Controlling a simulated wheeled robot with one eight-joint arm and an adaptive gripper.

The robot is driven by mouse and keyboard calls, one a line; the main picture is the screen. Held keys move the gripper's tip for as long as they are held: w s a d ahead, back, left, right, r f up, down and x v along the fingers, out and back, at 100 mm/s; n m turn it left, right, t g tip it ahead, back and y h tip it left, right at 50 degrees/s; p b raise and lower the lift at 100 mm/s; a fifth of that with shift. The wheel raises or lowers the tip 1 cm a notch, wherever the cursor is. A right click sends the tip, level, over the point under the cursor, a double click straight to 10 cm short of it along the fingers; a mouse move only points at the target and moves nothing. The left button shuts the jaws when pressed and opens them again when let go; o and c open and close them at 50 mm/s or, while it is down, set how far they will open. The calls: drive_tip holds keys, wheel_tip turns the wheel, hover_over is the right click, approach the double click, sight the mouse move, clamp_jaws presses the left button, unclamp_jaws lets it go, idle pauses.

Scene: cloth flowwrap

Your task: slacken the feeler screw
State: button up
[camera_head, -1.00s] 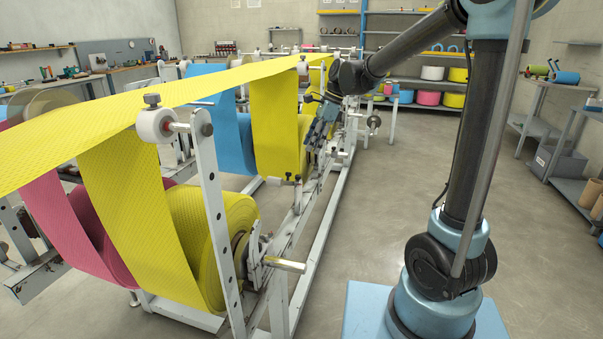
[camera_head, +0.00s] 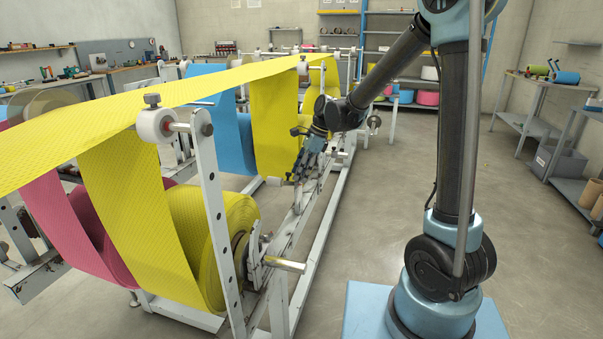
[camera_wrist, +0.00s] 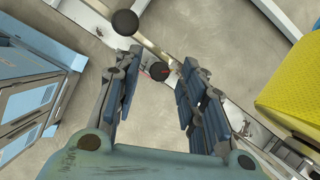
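My gripper (camera_head: 300,174) is beside the machine's near side rail in the head view, tilted down and to the left. In the wrist view my gripper (camera_wrist: 156,68) is open, with its two blue-padded fingers apart. A small dark round knob (camera_wrist: 157,71) shows between the fingertips, with a thin red mark beside it. It may be the feeler screw, but I cannot be sure. Neither finger clearly touches it. In the head view the gripper hides this spot.
A pale rod with a dark ball end (camera_wrist: 124,22) stands close beyond the fingertips. The white frame rail (camera_head: 318,252) runs along the machine. A yellow roll (camera_head: 225,245) and a yellow web (camera_head: 272,120) are close by. The floor (camera_head: 370,220) right of the frame is clear.

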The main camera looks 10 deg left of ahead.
clamp_jaws()
